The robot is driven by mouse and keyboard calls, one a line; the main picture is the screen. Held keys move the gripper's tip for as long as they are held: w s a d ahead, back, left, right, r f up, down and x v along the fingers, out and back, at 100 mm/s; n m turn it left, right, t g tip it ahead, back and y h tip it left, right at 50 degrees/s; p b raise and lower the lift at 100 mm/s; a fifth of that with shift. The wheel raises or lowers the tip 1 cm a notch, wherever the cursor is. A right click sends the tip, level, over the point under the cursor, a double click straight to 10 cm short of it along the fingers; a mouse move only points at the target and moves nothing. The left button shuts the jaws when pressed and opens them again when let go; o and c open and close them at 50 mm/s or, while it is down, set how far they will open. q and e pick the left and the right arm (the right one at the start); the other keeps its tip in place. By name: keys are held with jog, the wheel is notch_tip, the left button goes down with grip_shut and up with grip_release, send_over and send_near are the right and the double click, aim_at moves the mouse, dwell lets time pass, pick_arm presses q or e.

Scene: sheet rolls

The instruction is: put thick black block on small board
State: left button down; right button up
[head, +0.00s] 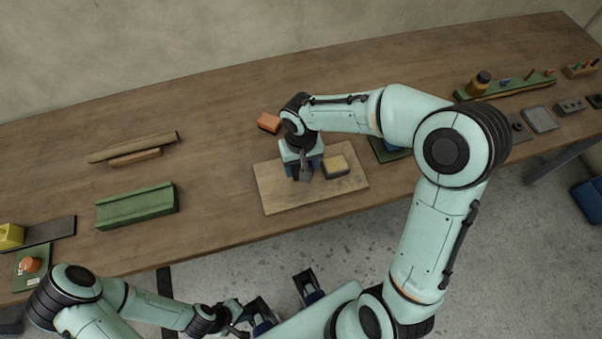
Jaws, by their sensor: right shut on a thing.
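The small board (277,198) is a pale wooden board lying near the front edge of the table. My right gripper (304,174) points down over the middle of the board. It is shut on a dark block that I take to be the thick black block; the fingers hide most of it, and I cannot tell whether it touches the board. A block with a yellowish top and dark sides (336,167) sits on the board just right of the gripper. My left gripper (285,302) is off the table's front edge, its fingers apart and empty.
An orange block (268,122) lies behind the board. A green channel piece (137,206) and a wooden strip on a block (134,148) lie to the left. A green rack with pegs (508,86) stands at the far right. The table between the green channel and the board is clear.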

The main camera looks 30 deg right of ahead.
notch_tip(320, 180, down, 5)
jog(key=shift+f+b, duration=0.2)
jog(key=shift+b, duration=0.1)
jog(key=o, duration=1.2)
jog(key=shift+r, duration=0.1)
notch_tip(320, 180, up, 12)
jog(key=shift+p, duration=0.8)
